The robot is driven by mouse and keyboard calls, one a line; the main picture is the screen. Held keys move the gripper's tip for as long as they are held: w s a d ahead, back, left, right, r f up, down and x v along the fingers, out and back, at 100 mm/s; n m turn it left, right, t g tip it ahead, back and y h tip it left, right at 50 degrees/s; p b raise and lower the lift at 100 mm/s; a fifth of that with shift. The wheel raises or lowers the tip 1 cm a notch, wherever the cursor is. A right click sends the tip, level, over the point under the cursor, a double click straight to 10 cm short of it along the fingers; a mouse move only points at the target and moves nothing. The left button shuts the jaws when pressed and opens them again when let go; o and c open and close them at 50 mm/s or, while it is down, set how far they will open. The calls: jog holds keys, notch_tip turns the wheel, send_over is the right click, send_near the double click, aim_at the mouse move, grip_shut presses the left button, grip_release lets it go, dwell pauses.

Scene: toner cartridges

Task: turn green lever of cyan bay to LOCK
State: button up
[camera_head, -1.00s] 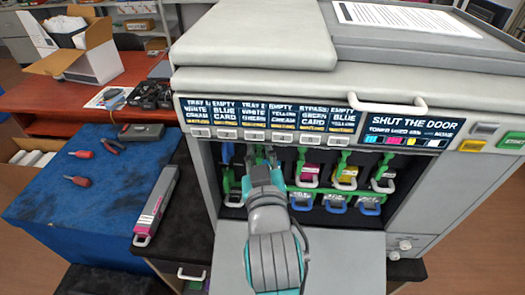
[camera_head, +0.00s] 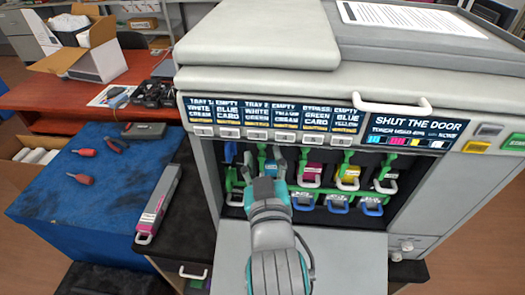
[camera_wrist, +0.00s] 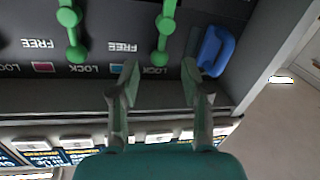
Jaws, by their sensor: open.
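The green lever of the cyan bay (camera_wrist: 165,32) shows in the wrist view, where the picture is upside down. Its knobbed lower end lies close to the word LOCK, with FREE to its left and a cyan patch (camera_wrist: 117,70) between the words. My gripper (camera_wrist: 158,72) is open, its fingertips just below that knob, one on each side, with nothing held. I cannot tell whether either finger touches the lever. In the head view, my gripper (camera_head: 262,158) reaches into the printer's open front, and a cyan part (camera_head: 268,166) shows between its fingers. The gripper hides much of that bay.
To the right are magenta (camera_head: 313,169) and yellow (camera_head: 348,175) cartridges with green levers. A blue handle (camera_wrist: 217,50) sits close to one fingertip in the wrist view. The printer's front door (camera_head: 345,260) hangs open below my arm.

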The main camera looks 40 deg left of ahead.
jog(key=v, duration=0.5)
jog(key=shift+w, duration=0.1)
dwell(0.3)
jog(key=s+d+f+m+t+h, duration=0.1)
jog(key=s+d+f+m+h, duration=0.15)
jog(key=d+f, duration=0.85)
jog(key=s+d+f+m+t+h, duration=0.1)
jog(key=d+f+m+h, duration=0.15)
jog(key=d+f, duration=0.9)
jog(key=s+d+m+h, duration=0.3)
jog(key=s+d, duration=0.5)
jog(key=s, duration=0.2)
jog(key=s+d+f+m+h, duration=0.1)
jog(key=s+d+m+h, duration=0.1)
jog(key=s+d, duration=0.7)
jog(key=s+h, duration=0.1)
jog(key=s, duration=0.1)
jog(key=shift+s+m+h, duration=0.25)
jog(key=shift+m+h, duration=0.15)
jog(key=shift+d+f, duration=0.1)
jog(key=shift+f, duration=0.05)
